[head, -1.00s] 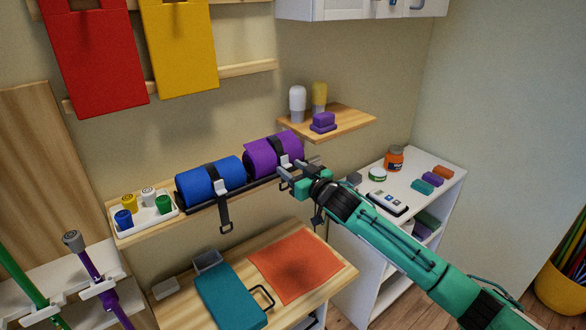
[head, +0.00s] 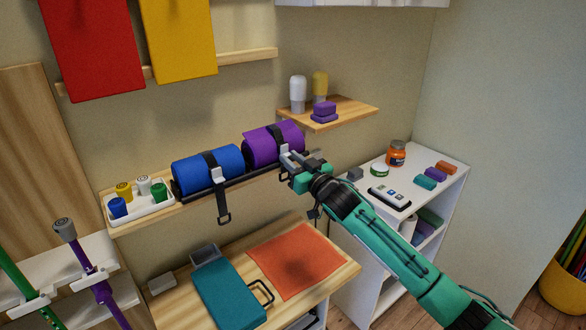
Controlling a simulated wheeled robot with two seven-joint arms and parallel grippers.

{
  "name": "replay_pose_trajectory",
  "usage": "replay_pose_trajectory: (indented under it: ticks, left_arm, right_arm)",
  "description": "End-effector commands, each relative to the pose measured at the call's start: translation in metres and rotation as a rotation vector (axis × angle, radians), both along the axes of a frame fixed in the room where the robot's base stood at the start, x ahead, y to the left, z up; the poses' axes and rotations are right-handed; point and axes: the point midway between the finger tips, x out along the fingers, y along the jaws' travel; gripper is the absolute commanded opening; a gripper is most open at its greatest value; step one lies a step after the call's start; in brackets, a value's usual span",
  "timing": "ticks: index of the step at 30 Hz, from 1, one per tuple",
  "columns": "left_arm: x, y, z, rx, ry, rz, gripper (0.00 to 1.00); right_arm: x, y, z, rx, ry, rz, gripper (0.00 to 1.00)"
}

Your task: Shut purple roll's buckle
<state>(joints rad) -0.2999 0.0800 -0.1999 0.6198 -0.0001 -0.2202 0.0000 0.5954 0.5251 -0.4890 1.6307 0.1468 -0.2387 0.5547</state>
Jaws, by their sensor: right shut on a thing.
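The purple roll (head: 259,147) lies at the right end of a black rack on the wall shelf, with a black strap (head: 277,135) over it. Its light grey buckle (head: 285,154) is at the roll's front, right by my right gripper (head: 288,167). The right gripper is shut at the buckle's lower part; the fingers hide much of what they hold, probably the strap's end. I cannot tell whether the buckle is latched. The blue roll (head: 195,172) lies to the left, its buckle (head: 216,176) at the front and its strap end (head: 223,205) hanging down. My left gripper is out of view.
A white tray (head: 143,217) with several coloured-cap containers sits left of the rolls. A small shelf (head: 350,111) with two bottles and purple blocks is behind right. Below are a teal case (head: 228,295) and an orange mat (head: 296,260). A white cabinet (head: 440,180) stands right.

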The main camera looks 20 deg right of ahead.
Motion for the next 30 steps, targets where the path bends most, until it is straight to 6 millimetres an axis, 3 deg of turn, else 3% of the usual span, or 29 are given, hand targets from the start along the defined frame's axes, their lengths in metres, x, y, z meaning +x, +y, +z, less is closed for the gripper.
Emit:
replay_pose_trajectory:
  ticks: [13, 14, 17, 26, 30]
  left_arm:
    - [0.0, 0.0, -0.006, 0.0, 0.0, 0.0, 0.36]
    - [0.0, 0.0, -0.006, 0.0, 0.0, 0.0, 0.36]
    - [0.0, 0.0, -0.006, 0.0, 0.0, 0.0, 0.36]
    - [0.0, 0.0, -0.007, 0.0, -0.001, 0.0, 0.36]
    - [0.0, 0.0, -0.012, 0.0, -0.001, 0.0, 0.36]
  right_arm:
    - [0.001, 0.0, 0.001, 0.009, -0.024, -0.001, 0.01]
    - [0.001, 0.0, 0.001, 0.009, -0.024, -0.001, 0.27]
    - [0.001, 0.0, 0.001, 0.009, -0.024, -0.001, 0.45]
    - [0.0, -0.001, -0.001, 0.008, -0.022, -0.001, 0.45]
    - [-0.01, -0.004, -0.004, 0.008, -0.022, 0.0, 0.45]
